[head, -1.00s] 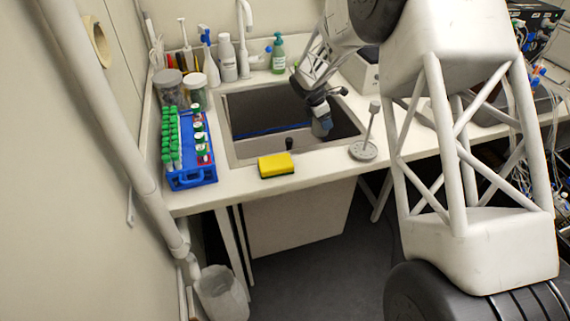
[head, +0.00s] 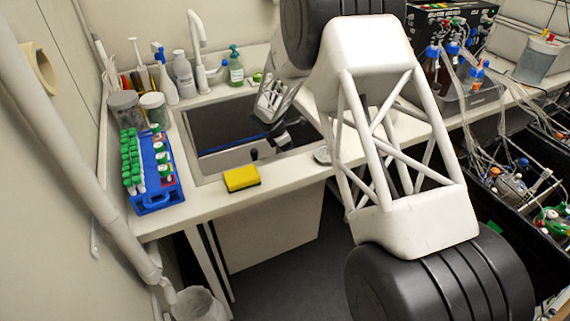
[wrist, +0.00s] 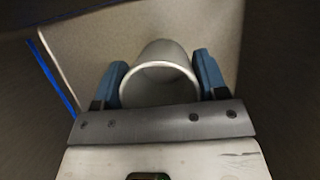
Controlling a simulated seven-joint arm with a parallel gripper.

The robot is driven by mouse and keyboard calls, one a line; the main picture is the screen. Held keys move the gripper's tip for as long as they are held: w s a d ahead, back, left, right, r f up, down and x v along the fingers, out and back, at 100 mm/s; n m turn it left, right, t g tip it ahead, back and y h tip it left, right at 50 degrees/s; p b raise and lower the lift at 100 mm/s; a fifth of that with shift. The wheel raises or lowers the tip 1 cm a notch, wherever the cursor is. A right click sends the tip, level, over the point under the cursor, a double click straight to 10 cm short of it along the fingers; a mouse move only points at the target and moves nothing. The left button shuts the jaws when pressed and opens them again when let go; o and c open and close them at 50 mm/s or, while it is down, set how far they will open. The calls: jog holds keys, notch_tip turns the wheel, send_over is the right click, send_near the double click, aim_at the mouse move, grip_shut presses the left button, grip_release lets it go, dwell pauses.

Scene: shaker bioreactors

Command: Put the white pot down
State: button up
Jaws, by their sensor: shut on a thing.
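The white pot (wrist: 160,52) shows in the wrist view as a round pale cup with an open mouth. It sits between the two blue fingers of my gripper (wrist: 162,78), which is shut on its sides. In the head view my gripper (head: 279,138) hangs at the right part of the sink (head: 197,174). In that view my own arm covers much of the area and I cannot make out the pot clearly. The pot's far end is hidden in the wrist view, so I cannot tell whether it touches anything below.
A yellow sponge (head: 242,178) lies on the counter in front of the sink. A blue rack (head: 157,198) of green-capped tubes stands at the left, with jars (head: 125,108) behind it. Bottles (head: 184,75) and a tap (head: 197,45) stand behind the sink. The front counter strip is partly clear.

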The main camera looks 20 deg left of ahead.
aim_at(277, 149)
notch_tip(277, 149, down, 5)
jog(key=shift+r, duration=0.1)
dwell(0.4)
jog(key=shift+f, duration=2)
jog(key=shift+f, duration=0.1)
jog(key=o, duration=1)
jog(key=shift+c, duration=0.2)
jog(key=v, duration=1.2)
